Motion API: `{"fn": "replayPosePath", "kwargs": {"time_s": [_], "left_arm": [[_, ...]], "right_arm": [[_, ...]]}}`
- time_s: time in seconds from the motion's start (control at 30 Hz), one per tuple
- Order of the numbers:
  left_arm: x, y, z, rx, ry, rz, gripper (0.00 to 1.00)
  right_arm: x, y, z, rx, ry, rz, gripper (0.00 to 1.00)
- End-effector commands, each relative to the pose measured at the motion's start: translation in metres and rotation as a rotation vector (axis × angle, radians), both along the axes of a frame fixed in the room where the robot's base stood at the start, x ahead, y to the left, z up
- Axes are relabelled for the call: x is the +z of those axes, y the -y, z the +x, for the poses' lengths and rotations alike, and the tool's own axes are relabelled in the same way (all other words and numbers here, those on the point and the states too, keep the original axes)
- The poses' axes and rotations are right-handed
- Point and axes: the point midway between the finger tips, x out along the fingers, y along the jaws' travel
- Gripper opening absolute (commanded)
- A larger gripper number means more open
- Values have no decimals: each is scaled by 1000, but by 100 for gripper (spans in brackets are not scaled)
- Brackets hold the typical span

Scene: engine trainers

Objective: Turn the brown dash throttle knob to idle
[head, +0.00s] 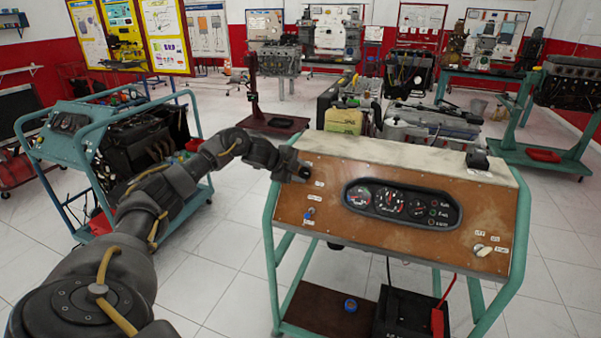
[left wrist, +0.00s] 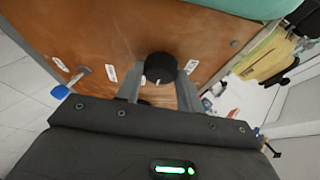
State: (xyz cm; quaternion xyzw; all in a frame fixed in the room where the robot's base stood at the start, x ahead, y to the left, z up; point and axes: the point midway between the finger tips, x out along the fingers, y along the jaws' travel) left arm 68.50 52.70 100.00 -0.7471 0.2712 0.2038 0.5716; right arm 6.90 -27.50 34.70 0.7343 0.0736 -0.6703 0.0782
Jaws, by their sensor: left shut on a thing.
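The brown dash panel (head: 400,235) is the sloped front of a teal-framed trainer stand. My left gripper (head: 298,172) is at the panel's upper left corner. In the left wrist view, a round black throttle knob (left wrist: 160,66) sits between the two grey fingers of my left gripper (left wrist: 160,80), which are shut on it. Small white labels (left wrist: 111,73) lie on the panel around the knob. In the head view the gripper mostly hides the knob, and its pointer setting cannot be read. My right gripper is not in view.
A blue-handled switch (head: 309,213) sits just below the gripper, and a gauge cluster (head: 402,205) is mid-panel. A light-coloured switch (head: 483,250) is at the lower right. A teal engine stand (head: 78,125) stands to the left, with clear floor between.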

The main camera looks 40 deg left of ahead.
Motion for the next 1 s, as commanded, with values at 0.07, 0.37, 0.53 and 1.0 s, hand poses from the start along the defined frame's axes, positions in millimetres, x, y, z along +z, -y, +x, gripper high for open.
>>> {"fn": "replayPosePath", "kwargs": {"time_s": [0.07,0.37,0.53,1.0], "left_arm": [[-1,0,0,12,3,-13,14],[-3,1,-2,127,44,-134,14],[-3,2,-2,232,82,-246,14],[-3,5,-3,532,191,-562,14]], "right_arm": [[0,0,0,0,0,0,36],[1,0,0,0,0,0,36],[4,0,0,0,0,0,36],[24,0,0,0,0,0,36]]}}
